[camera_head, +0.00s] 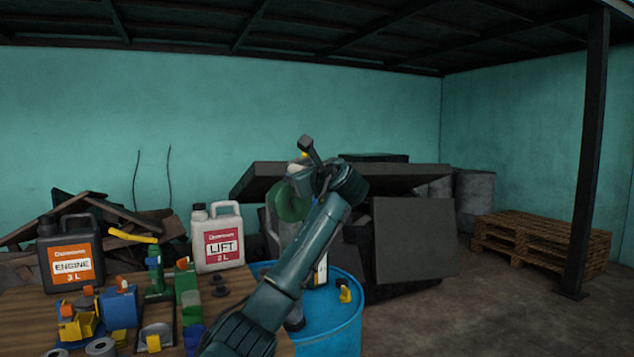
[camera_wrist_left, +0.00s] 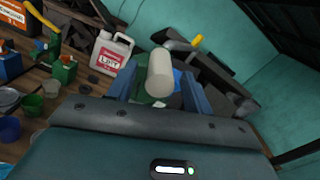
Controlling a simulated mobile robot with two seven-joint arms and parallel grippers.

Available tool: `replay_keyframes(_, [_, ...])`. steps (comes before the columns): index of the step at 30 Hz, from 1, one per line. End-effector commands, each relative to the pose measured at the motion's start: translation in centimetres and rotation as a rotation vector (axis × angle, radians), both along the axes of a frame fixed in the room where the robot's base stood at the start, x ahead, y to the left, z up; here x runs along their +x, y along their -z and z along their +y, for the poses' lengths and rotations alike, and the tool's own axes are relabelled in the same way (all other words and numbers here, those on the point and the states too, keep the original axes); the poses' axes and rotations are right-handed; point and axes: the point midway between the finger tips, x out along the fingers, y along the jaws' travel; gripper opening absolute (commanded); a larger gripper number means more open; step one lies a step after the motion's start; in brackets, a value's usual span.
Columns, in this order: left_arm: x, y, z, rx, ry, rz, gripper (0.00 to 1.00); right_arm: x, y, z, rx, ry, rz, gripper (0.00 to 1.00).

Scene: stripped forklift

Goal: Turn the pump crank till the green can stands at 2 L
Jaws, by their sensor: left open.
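The pump, a rounded green housing (camera_head: 288,203), stands by the blue drum and is partly hidden by my left arm. A pale, rounded crank grip (camera_wrist_left: 160,68) shows in the left wrist view. My left gripper (camera_wrist_left: 158,86) is open, with its blue fingers on either side of the grip; I cannot tell whether they touch it. In the head view my left gripper (camera_head: 304,170) is up at the top of the pump. A green cup-like can (camera_wrist_left: 31,104) stands on the bench at the left; its level cannot be read. My right gripper is not in view.
The wooden bench (camera_wrist_left: 55,112) holds a dark engine jug (camera_head: 70,255), a white lift jug (camera_head: 217,240) and several small blocks and fixtures. The blue drum (camera_head: 340,325) stands right of the bench.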

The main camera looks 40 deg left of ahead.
Motion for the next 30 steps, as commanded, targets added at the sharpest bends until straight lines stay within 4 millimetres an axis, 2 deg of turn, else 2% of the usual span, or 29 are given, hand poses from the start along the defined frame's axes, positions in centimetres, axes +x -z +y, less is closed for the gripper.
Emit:
replay_keyframes(1, [-0.4, 0.3, -1.3, 0.002, 0.005, -0.004, 0.51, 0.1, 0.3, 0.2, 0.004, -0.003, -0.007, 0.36])
replay_keyframes(6, [-1.9, 0.2, -4.8, 0.003, 0.004, -0.002, 0.51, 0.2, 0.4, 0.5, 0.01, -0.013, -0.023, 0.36])
replay_keyframes(12, [-3.1, 0.1, -7.7, 0.002, 0.003, -0.001, 0.51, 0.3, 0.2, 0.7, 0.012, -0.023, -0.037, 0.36])
replay_keyframes(18, [-3.6, 0.1, -8.7, -0.001, 0.001, 0.0, 0.51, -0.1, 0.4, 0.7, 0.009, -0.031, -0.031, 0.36])
replay_keyframes(30, [-3.6, 0.0, -8.7, 0.001, 0.001, 0.001, 0.51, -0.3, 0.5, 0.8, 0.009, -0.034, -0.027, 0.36])
